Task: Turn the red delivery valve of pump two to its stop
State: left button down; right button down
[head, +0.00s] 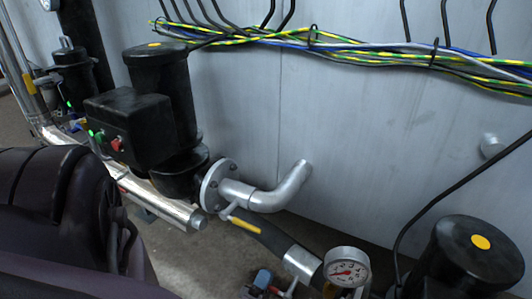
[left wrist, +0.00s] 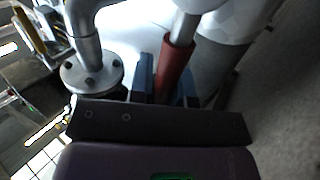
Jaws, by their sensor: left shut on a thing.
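The red valve handle (left wrist: 176,66) is a red sleeve on a metal lever, seen in the left wrist view. My left gripper (left wrist: 166,76) has its two blue-grey fingers on either side of the sleeve and is shut on it. The lever's far end runs up out of the wrist picture, so the valve's stop cannot be seen. In the head view my dark left arm fills the lower left and hides the fingers and most of the handle. My right gripper is in neither view.
A black pump (head: 160,80) with a control box (head: 125,125) stands behind my arm. A yellow-handled lever (head: 244,225), a bent pipe (head: 280,195) and a pressure gauge (head: 346,270) are to the right. A bolted flange (left wrist: 92,72) is close left of my fingers.

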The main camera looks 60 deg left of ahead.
pick_arm(q)
jog(key=shift+s+d+f+n+y, duration=0.1)
jog(key=shift+f+n+y, duration=0.15)
jog(key=shift+n+y, duration=0.2)
jog(key=c, duration=1.1)
grip_release()
jog(key=shift+r+m+h, duration=0.2)
jog(key=shift+m+h, duration=0.05)
